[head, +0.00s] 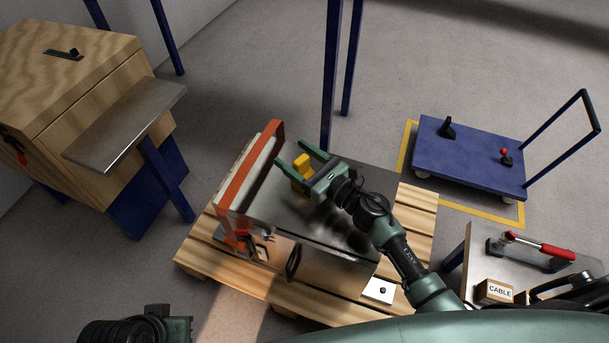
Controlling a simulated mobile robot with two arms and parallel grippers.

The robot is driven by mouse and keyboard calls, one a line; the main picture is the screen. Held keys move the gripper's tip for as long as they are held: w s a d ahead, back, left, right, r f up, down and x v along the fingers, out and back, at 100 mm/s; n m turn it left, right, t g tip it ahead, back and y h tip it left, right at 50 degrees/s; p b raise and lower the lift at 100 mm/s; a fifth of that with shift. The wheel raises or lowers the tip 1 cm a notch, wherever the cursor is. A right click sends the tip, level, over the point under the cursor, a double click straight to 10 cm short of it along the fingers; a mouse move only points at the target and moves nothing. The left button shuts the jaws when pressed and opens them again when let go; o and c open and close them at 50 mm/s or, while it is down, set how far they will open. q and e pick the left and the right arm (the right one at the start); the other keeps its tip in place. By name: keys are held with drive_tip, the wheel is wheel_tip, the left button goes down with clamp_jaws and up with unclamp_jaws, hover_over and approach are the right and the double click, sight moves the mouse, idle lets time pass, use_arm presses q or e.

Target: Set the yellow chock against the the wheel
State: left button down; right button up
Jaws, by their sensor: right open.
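The yellow chock (302,163) sits on the metal top of the machine (345,220) on the wooden pallet. My right gripper (289,154) is open, with its two green fingers on either side of the chock. I cannot tell whether they touch it. The blue trolley (467,155) stands on the floor at the right. One of its wheels (421,174) shows under its near left corner, partly hidden by the deck. Part of my left arm shows at the bottom left, but its fingers are out of view.
An orange frame (247,180) edges the machine's left side. A bench (470,263) at the lower right holds a cable box (495,291) and a red-handled tool (540,245). Blue posts (330,75) rise behind the pallet. Yellow floor tape (406,146) surrounds the trolley. A wooden cabinet (75,85) stands left.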

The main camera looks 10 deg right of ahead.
drive_tip(key=shift+w, duration=0.1)
drive_tip(key=shift+c, duration=0.3)
clamp_jaws()
drive_tip(key=shift+r, duration=0.15)
